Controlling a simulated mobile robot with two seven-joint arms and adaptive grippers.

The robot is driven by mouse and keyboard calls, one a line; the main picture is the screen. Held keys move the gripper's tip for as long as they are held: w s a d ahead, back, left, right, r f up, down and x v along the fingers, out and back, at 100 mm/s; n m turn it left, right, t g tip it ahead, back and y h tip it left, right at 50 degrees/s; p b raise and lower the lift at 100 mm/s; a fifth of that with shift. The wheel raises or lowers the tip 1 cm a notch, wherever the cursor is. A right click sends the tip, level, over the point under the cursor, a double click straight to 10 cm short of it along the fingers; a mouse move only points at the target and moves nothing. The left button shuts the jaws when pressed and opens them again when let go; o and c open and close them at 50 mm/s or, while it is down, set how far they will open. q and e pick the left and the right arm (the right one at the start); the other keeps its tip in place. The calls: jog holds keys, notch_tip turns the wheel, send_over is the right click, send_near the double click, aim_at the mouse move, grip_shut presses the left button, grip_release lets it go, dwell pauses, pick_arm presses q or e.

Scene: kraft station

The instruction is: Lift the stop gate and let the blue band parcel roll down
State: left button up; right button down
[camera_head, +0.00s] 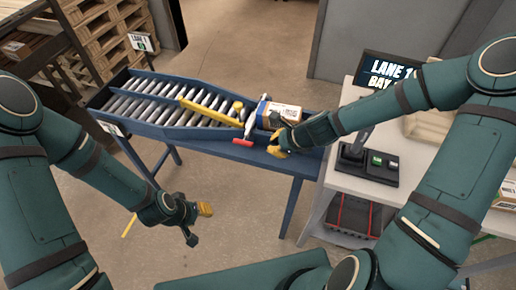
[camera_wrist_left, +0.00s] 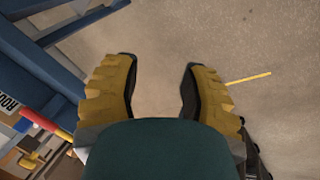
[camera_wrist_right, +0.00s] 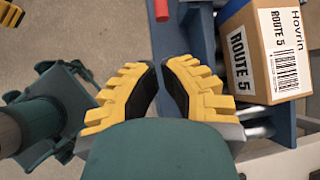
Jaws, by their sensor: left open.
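The cardboard parcel with a blue band (camera_head: 283,110) sits at the right end of the roller conveyor; the right wrist view shows its "ROUTE 5" and "Hovrin" labels (camera_wrist_right: 271,55). The red bar also shows in the left wrist view (camera_wrist_left: 42,122). My right gripper (camera_head: 275,146) is by the front rail, below the parcel, its fingertips nearly together with nothing seen between them (camera_wrist_right: 158,66). My left gripper (camera_head: 207,210) is open and empty, low in front of the conveyor (camera_wrist_left: 160,75).
A long yellow bar (camera_head: 208,111) lies slantwise across the rollers, near a yellow knob (camera_head: 238,105). Pallets (camera_head: 100,35) stand back left. Floor before the conveyor is open.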

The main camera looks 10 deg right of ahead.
aim_at(254, 153)
jog(key=shift+f, duration=0.1)
jog(key=b+x, duration=0.4)
jog(key=x, duration=0.6)
jog(key=shift+a, duration=0.1)
pick_arm(q)
jog(key=f, duration=0.2)
jog(key=s+f, duration=0.1)
jog(key=f, duration=0.1)
jog(key=shift+s+d+f, duration=0.15)
pick_arm(e)
jog(key=shift+r, duration=0.2)
